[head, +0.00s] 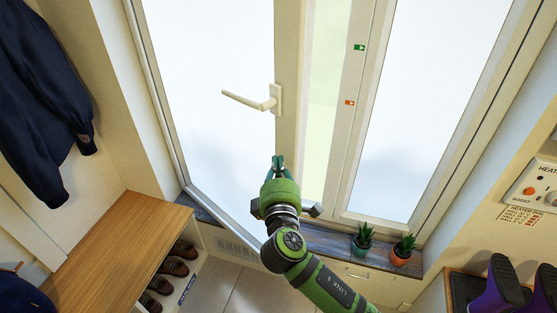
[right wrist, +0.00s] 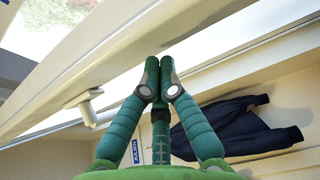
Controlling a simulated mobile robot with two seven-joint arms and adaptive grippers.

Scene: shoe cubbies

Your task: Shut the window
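The window's left sash (head: 288,130) stands ajar, with a pale green gap between its right edge and the fixed frame (head: 352,140). Its cream handle (head: 250,100) points left, roughly level; it also shows in the right wrist view (right wrist: 88,110). My right gripper (head: 278,162) is in front of the sash's right stile, below the handle. In the right wrist view its fingers (right wrist: 158,75) are together with nothing between them. The fingertips are close to the sash frame; I cannot tell whether they touch. My left gripper is not in view.
Two potted plants (head: 362,239) (head: 403,250) stand on the dark sill (head: 325,240) at right. A wooden shoe bench (head: 105,250) is at lower left. A dark jacket (head: 42,100) hangs at left. A heater control (head: 535,187) and purple boots (head: 505,290) are at right.

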